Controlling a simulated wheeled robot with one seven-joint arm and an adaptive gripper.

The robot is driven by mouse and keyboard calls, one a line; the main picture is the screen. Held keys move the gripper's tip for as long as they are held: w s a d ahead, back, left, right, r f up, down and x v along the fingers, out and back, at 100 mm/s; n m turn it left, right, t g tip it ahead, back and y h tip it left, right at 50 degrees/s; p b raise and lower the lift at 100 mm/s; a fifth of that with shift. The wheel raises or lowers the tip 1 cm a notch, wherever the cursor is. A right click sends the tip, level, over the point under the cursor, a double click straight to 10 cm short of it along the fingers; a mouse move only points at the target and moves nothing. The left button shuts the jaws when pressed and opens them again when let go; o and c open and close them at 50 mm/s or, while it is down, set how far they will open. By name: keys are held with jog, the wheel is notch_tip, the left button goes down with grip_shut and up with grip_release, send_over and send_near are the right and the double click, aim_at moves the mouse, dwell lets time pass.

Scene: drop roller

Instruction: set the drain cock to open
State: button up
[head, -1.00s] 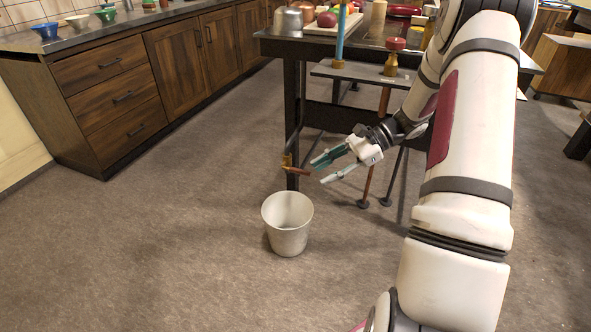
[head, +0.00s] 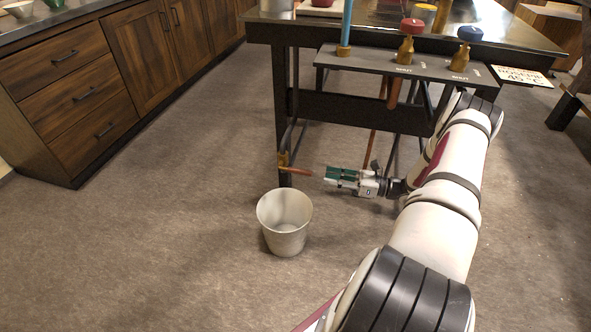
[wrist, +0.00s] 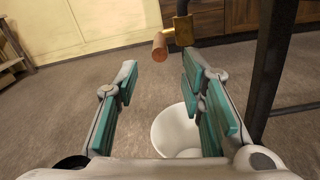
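The drain cock (head: 284,162) is a small brass fitting low beside the table leg, above the bucket. Its copper-coloured lever (head: 297,172) sticks out sideways to the right, towards my gripper (head: 330,178). The wrist view shows the brass body (wrist: 183,31) and the round end of the lever (wrist: 160,47) facing the camera. My gripper (wrist: 160,76) is open with green-padded fingers. The lever end appears between and beyond the fingertips, with a gap left. Nothing is held.
A pale metal bucket (head: 285,243) stands on the floor below the cock. A dark table (head: 340,107) has a shelf with a red-knobbed valve (head: 410,38), a blue-knobbed valve (head: 465,46) and a blue pipe (head: 346,22). Wooden cabinets (head: 90,92) stand left. Floor in front is clear.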

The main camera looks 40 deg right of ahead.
aim_at(290, 170)
jog(key=b+x, duration=0.2)
jog(key=x, duration=0.9)
jog(key=shift+w+a, duration=0.15)
grip_shut()
